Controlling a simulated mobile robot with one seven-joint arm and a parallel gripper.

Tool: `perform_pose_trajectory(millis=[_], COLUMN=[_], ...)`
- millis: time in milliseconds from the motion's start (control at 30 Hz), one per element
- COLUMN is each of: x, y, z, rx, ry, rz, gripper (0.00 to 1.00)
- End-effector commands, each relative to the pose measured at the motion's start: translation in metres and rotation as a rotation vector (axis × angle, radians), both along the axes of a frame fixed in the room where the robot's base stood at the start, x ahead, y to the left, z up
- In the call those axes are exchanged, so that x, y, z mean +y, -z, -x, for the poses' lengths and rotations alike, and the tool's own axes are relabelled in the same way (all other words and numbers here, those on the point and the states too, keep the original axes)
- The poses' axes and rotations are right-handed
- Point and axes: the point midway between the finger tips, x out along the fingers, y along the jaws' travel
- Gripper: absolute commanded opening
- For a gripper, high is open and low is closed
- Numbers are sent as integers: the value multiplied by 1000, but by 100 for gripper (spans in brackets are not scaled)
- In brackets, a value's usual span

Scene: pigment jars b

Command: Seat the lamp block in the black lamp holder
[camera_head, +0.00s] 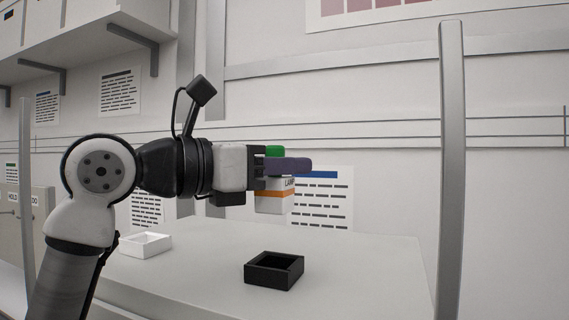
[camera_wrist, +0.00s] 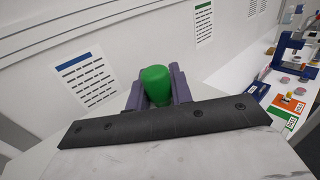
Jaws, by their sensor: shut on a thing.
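The lamp block (camera_head: 272,202) is a white block with an orange band, the letters "LAMP" and a green top. My gripper (camera_head: 300,166) has purple-grey fingers and is shut on it, holding it roughly upright in the air above the table. In the wrist view only the block's green top (camera_wrist: 157,84) shows between the fingers (camera_wrist: 156,92). The black lamp holder (camera_head: 274,271) is an open square box on the table, below the held block and apart from it. The holder does not show in the wrist view.
A white open box (camera_head: 146,245) stands on the table (camera_head: 370,265) to the left of the black holder. A grey post (camera_head: 453,170) rises at the right. The tabletop right of the holder is clear. The wrist view shows another bench (camera_wrist: 262,82) with several small items at right.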

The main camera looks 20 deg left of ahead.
Motion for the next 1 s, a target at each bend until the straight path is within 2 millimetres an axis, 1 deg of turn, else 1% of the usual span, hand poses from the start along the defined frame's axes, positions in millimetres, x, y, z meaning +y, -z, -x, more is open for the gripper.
perform_pose_trajectory(millis=[33,300,500,633,1000], x=[0,0,0,0,0], y=[7,33,49,53,52], z=[0,0,0,0,0], rx=[0,1,0,0,1], ry=[0,0,0,0,0], rz=[0,1,0,0,1], gripper=[0,0,0,0,0])
